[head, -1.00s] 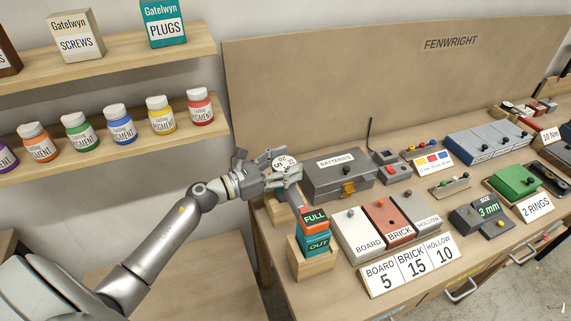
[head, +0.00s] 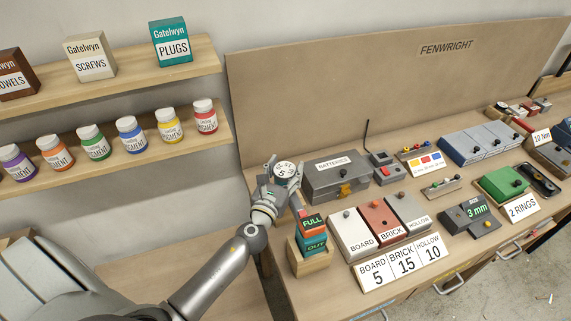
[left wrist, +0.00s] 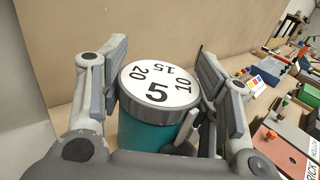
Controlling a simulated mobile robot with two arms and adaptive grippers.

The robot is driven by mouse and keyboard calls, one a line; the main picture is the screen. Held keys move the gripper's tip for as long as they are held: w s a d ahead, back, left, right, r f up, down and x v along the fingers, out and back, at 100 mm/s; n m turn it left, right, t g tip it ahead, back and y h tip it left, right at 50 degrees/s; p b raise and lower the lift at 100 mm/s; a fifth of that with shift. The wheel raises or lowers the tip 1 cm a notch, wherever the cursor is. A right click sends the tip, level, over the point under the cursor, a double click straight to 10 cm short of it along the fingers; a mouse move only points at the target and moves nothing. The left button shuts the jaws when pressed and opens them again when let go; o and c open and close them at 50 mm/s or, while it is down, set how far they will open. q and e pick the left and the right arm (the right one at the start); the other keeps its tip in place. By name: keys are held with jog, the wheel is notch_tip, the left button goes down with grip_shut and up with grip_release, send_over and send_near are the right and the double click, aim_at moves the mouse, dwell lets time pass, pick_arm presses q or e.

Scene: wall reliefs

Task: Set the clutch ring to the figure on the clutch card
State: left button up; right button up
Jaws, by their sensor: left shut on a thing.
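The clutch ring (left wrist: 160,84) is a dark-rimmed round cap with a white face, on a teal cylinder (left wrist: 150,132). Its face shows 5, 10, 15 and 20; the 5 is nearest the wrist camera. In the head view the ring (head: 285,169) sits high, left of the batteries box. My left gripper (head: 282,178) is shut on the ring, a finger on either side. The clutch card (head: 401,263) reads BOARD 5, BRICK 15, HOLLOW 10. My right gripper is not in view.
White, brick-red and grey slabs (head: 380,225), each with a knob, lie behind the card. The grey batteries box (head: 337,179) stands right of the ring. A green block (head: 502,182) and a 2 RINGS card (head: 523,207) lie farther right. Shelves hold pigment jars.

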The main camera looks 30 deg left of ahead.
aim_at(285, 169)
pick_arm(q)
jog(key=shift+n+g+y, duration=0.4)
jog(key=shift+n+y, duration=0.7)
jog(key=shift+y, duration=0.5)
jog(key=o, duration=1.1)
jog(key=shift+c, duration=0.2)
notch_tip(285, 169, up, 10)
